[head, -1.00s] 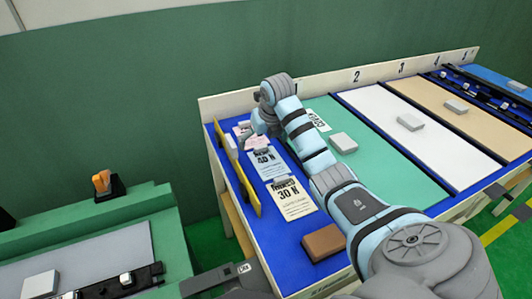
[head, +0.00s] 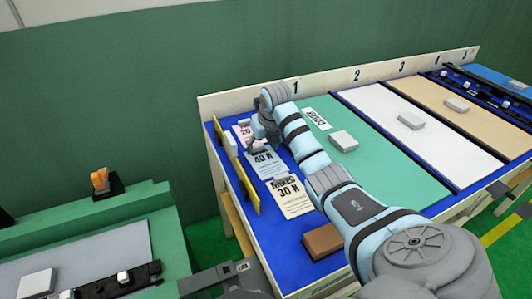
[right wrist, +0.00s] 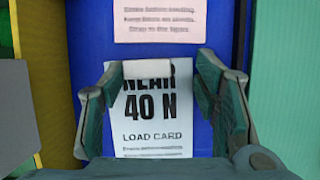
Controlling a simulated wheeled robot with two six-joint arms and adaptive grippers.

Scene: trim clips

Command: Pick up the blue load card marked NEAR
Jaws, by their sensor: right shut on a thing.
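The pale blue load card marked NEAR 40 N (head: 265,160) lies on the blue board between a pink card and a cream card. In the right wrist view the card (right wrist: 150,125) shows its print, with a pale raised tab (right wrist: 148,70) across its top that partly covers the word NEAR. My right gripper (head: 262,142) is over the card's far end. In the right wrist view its fingers (right wrist: 163,80) stand on either side of the tab, and the gripper is shut on it. The card appears still at board level.
A pink card (right wrist: 157,20) lies just beyond, and a cream 30 N card (head: 291,199) just nearer. A yellow strip (head: 250,188) stands along the left edge. A brown block (head: 322,241) sits at the front. A COVER label (head: 316,119) lies on the green panel to the right.

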